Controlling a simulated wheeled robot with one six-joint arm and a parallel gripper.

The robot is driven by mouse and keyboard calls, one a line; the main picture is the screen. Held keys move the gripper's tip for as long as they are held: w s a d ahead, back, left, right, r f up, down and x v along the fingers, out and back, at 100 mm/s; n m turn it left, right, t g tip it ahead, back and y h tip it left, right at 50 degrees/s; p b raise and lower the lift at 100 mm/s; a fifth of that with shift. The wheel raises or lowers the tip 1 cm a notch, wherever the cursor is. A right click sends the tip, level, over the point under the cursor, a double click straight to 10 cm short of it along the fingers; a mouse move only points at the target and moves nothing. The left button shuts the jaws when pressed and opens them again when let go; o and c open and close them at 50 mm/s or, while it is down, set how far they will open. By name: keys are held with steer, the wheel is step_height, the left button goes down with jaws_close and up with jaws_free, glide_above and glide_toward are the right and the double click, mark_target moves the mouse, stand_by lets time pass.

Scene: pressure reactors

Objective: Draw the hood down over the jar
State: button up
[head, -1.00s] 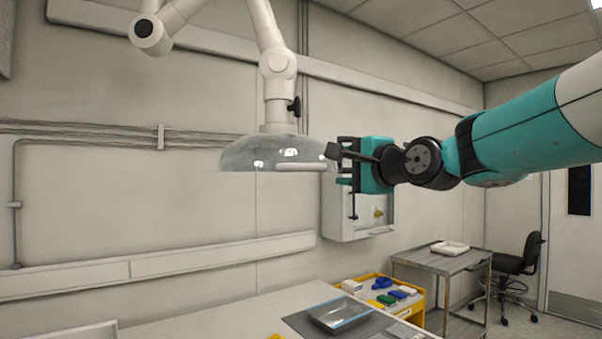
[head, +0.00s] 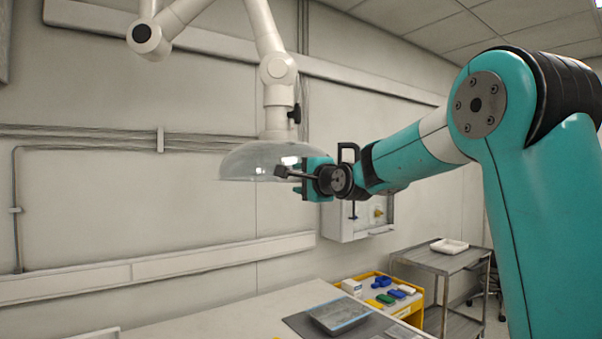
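The hood (head: 250,163) is a clear dome on a white jointed arm, hanging rim down above the bench in the head view. My gripper (head: 298,178) is at the hood's right side, in front of and overlapping its rim, where a pale handle bar showed earlier. The fingers are small and partly hidden against the rim, so I cannot tell whether they are open or shut on it. I cannot make out a jar in this view.
The white bench (head: 240,315) below holds a dark mat with a shallow grey tray (head: 338,313). A yellow cart (head: 413,310) with small coloured items and a grey metal trolley (head: 440,260) stand to the right. A wall box (head: 345,222) is behind my gripper.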

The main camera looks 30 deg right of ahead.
jaws_close()
step_height(320, 180, down, 27)
steer(key=b, duration=2.3)
steer(key=shift+b, duration=0.35)
steer(key=shift+r, duration=0.1)
jaws_free()
